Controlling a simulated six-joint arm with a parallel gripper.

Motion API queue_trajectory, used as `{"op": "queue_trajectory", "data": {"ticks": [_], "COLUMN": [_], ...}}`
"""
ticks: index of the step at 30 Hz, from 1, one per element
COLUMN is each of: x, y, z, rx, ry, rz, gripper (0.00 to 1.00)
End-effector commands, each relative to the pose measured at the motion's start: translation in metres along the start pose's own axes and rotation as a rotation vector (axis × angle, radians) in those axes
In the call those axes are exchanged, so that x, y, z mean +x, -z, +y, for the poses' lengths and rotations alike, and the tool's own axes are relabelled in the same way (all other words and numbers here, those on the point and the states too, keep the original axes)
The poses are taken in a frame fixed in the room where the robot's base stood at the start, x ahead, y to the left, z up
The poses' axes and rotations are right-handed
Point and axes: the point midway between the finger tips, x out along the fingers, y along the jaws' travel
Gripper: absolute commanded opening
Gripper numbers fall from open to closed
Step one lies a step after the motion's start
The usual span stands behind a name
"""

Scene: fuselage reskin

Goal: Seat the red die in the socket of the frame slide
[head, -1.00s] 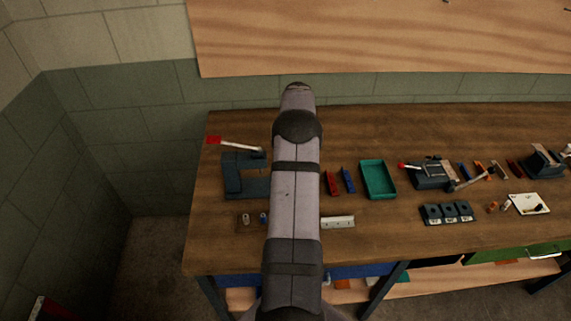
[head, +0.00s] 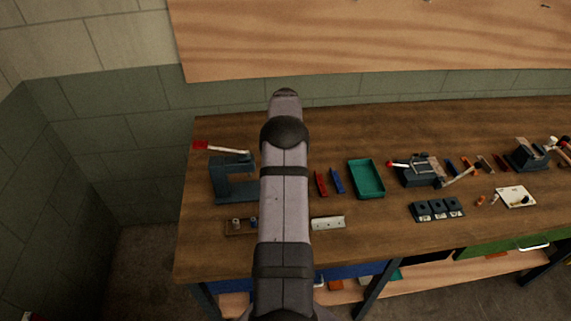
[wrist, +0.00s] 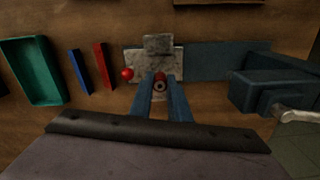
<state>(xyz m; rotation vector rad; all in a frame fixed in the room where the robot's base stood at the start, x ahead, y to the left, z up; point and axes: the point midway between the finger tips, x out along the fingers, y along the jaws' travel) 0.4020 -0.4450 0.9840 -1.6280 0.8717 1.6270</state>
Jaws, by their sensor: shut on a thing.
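In the wrist view my gripper (wrist: 160,90) is shut on the red die (wrist: 159,77), a small round piece with a dark hole, held between the two blue-grey fingertips. A mottled grey metal piece with a raised block (wrist: 158,45), apparently the frame slide, lies just beyond the die. Its socket cannot be made out, and whether the die touches the metal is unclear. A red ball (wrist: 127,73) shows at its left edge. In the head view my arm hides my gripper, the die and the slide.
A blue-grey C-shaped frame tool (head: 232,182) with a red-tipped lever (head: 200,146) stands left of my arm. Right of it lie a red bar (head: 321,183), a blue bar (head: 337,181), a green tray (head: 366,180) and a pale angle strip (head: 328,223). Bare wood separates several of these.

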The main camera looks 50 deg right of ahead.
Motion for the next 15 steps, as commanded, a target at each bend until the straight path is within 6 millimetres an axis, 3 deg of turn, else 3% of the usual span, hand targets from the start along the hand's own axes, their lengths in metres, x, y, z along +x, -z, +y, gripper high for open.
{"op": "queue_trajectory", "data": {"ticks": [15], "x": [0.039], "y": [0.0], "z": [0.0], "rx": [0.0], "ry": [0.0], "rz": [0.0], "gripper": [0.0]}}
